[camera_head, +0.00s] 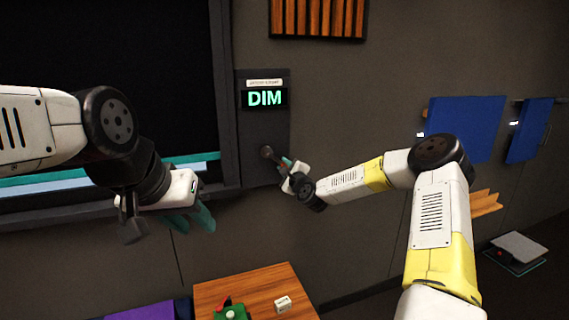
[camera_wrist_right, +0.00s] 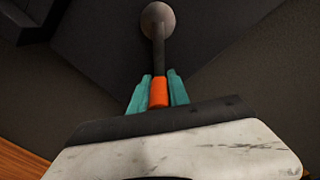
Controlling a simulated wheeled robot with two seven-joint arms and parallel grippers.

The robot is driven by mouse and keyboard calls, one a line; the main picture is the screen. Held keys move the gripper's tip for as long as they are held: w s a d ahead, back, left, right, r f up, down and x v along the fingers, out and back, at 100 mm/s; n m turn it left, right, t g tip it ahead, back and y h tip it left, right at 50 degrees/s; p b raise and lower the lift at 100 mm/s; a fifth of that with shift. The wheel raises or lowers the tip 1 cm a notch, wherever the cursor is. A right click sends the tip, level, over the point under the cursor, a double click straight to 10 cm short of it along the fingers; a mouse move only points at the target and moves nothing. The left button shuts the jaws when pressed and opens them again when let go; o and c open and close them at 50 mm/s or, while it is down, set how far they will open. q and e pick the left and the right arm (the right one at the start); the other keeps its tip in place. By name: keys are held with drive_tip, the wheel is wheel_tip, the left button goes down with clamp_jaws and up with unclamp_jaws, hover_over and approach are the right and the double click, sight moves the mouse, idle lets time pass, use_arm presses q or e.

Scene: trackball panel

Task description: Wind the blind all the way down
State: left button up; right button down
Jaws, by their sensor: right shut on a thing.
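The blind (camera_head: 110,80) is a dark sheet filling most of the framed window at the left. A pale blue and teal strip shows below it, partly behind my left arm. A dark panel (camera_head: 262,125) beside the window has a lit display (camera_head: 265,98) reading "DIM". Below the display is a crank (camera_head: 267,152) with a round hub. In the right wrist view its orange handle (camera_wrist_right: 158,95) sits between the teal fingers of my right gripper (camera_wrist_right: 159,85), shut on it. My left gripper (camera_head: 195,218) hangs in front of the window's lower edge, holding nothing visible.
A wooden table (camera_head: 250,285) below holds a green and red object (camera_head: 230,311) and a small white block (camera_head: 283,303). Slatted wood (camera_head: 318,18) hangs above the panel. Blue boards (camera_head: 465,128) are on the right wall. The wall around the crank is clear.

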drive_tip(key=shift+s+a+f+m, duration=0.1)
drive_tip(key=shift+a+f+m, duration=0.3)
drive_tip(key=shift+m, duration=0.4)
drive_tip(key=c, duration=1.3)
unclamp_jaws()
drive_tip(key=shift+o, duration=0.2)
drive_tip(key=v, duration=0.8)
